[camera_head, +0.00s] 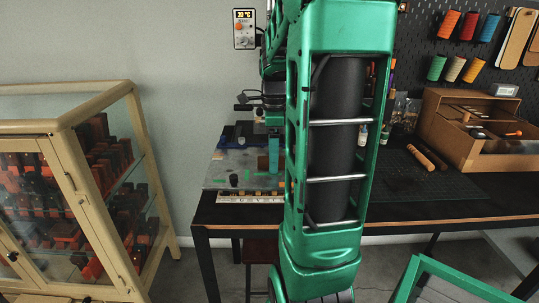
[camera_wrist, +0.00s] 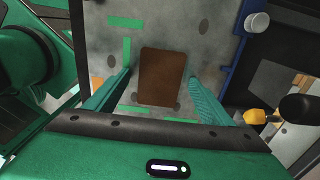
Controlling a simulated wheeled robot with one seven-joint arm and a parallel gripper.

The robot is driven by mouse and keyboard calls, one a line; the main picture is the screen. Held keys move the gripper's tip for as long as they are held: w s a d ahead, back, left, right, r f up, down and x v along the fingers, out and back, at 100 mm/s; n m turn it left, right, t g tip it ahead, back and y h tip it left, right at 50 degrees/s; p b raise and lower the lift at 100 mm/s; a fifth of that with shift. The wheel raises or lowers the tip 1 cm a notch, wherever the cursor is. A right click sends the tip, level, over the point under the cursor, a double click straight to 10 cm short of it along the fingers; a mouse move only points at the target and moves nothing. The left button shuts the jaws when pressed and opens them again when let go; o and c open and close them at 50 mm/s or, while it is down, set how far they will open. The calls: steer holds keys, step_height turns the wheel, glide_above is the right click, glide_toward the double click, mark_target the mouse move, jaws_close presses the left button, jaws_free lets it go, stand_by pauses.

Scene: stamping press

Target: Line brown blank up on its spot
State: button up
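The brown blank (camera_wrist: 163,77) is a dark brown rectangle with rounded corners. In the wrist view it lies on a grey plate (camera_wrist: 185,30), slightly turned against the green marks (camera_wrist: 126,50) around it. Green bars show to its left and beyond it, and a thin green line runs below its near edge. My gripper (camera_wrist: 160,77) is open, with one finger on each side of the blank and a gap on both sides. I cannot tell its height above the plate.
A blue edge piece (camera_wrist: 238,40) with a round light knob (camera_wrist: 257,22) stands right of the plate. A yellow and black handle (camera_wrist: 255,117) is at the right. In the head view, a glass cabinet (camera_head: 75,120) stands left and a wooden box (camera_head: 455,140) sits on the black bench.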

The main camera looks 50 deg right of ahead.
steer(key=shift+c, duration=0.9)
steer(key=shift+r, duration=0.15)
steer(key=shift+r, duration=3.4)
steer(key=s+a+f+n, duration=0.1)
steer(key=s+a+n, duration=0.1)
steer(key=a+n, duration=0.1)
steer(key=s+a+f+n, duration=0.1)
steer(key=s+a+n, duration=0.1)
steer(key=a+n, duration=0.1)
steer(key=s+a+f+n, duration=0.2)
steer(key=a+n, duration=0.1)
steer(key=n, duration=0.1)
steer(key=shift+a, duration=0.1)
steer(key=s+a+f+n, duration=0.6)
steer(key=s+a+n, duration=0.1)
steer(key=n, duration=0.4)
steer(key=shift+s+n, duration=0.3)
steer(key=shift+s, duration=0.15)
